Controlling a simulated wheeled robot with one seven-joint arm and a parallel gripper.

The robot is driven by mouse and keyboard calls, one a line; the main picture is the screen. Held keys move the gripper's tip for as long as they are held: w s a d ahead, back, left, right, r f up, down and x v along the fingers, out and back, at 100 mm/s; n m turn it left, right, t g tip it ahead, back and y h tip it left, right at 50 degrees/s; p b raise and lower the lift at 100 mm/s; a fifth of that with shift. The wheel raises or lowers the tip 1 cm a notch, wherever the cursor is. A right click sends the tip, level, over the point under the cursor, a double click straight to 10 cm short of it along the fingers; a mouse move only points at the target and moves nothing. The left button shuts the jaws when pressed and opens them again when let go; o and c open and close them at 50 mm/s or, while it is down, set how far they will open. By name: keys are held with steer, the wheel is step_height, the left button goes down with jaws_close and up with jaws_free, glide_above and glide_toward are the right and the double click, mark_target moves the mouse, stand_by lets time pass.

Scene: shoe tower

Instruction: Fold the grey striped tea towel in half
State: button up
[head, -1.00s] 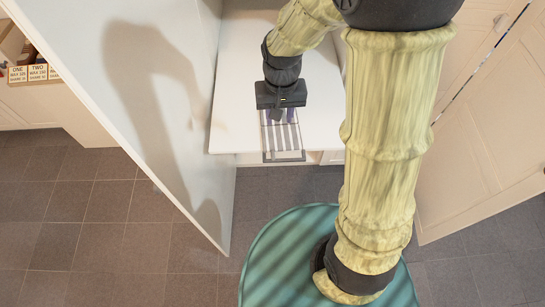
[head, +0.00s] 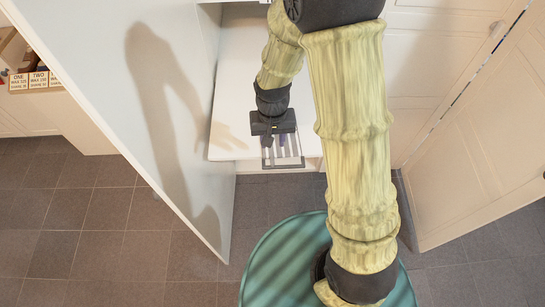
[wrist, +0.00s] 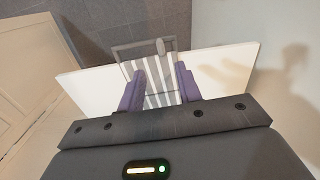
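The grey striped tea towel (wrist: 158,78) lies at the front edge of the white top and reaches a dark frame there. In the head view the towel (head: 284,150) is partly hidden by my gripper. My gripper (wrist: 158,82) is open, its two purple fingers apart on either side of the towel's stripes in the wrist view. It looks empty. In the head view my gripper (head: 283,140) is over the towel, and I cannot tell whether the fingertips touch it.
The dark rectangular frame (head: 284,166) sticks out at the front edge of the white top (head: 232,120). A tall white panel (head: 160,100) stands close on the left. Cream doors (head: 480,150) stand on the right.

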mark_target(272, 161)
step_height(272, 161, down, 10)
steer(key=shift+w+f+p, duration=0.1)
steer(key=shift+f+p, duration=0.1)
steer(key=shift+p, duration=0.3)
jaws_close()
